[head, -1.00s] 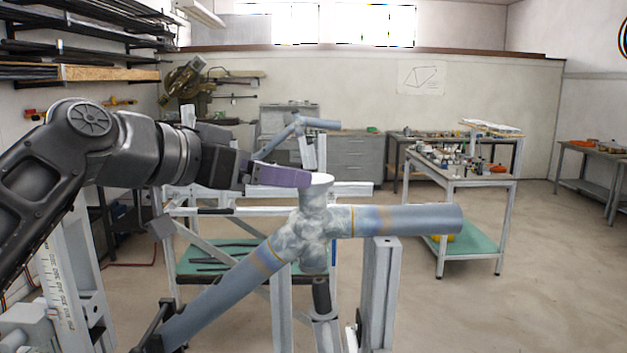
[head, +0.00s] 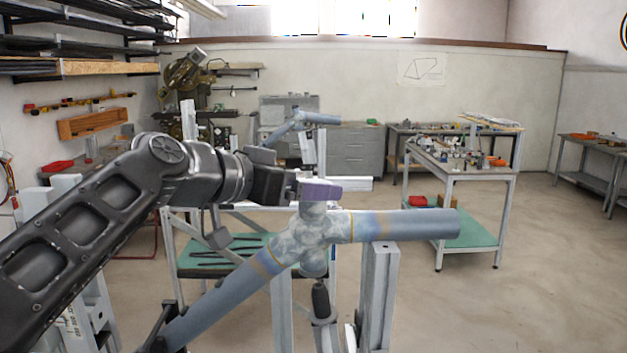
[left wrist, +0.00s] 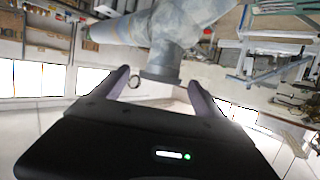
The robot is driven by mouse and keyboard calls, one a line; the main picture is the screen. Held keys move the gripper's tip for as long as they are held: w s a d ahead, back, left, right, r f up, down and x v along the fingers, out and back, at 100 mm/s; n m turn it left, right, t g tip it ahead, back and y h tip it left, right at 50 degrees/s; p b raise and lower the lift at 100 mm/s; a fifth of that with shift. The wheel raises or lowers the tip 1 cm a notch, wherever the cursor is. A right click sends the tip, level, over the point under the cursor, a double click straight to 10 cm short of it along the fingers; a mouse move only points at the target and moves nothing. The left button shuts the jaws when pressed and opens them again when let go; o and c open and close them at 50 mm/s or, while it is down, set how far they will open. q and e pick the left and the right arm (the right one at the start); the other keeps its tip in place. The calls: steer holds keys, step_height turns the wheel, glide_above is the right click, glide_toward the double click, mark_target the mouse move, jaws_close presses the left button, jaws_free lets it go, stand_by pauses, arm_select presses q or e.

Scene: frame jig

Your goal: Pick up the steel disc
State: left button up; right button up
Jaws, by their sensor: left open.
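The frame joint (head: 308,235) has a short stub pointing up, a long blue-grey tube to the right and one slanting down left. My left gripper (head: 326,189), with purple fingers, is level with the top of that stub and covers it in the head view. In the left wrist view my left gripper (left wrist: 158,78) is open, with a finger on each side of the stub's end. A round grey rim, seemingly the steel disc (left wrist: 160,75), shows at that end between the fingers. I cannot tell whether they touch it. My right gripper is out of view.
A white upright post (head: 379,290) stands below the right tube. A cart (head: 462,182) with tools and a green lower shelf stands behind to the right. Open floor lies at the right.

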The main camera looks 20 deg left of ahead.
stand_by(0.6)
arm_select(q)
steer(key=c, duration=1.8)
steer(key=shift+o, duration=0.2)
steer(key=shift+r, duration=0.1)
step_height(320, 180, up, 10)
steer(key=p, duration=0.1)
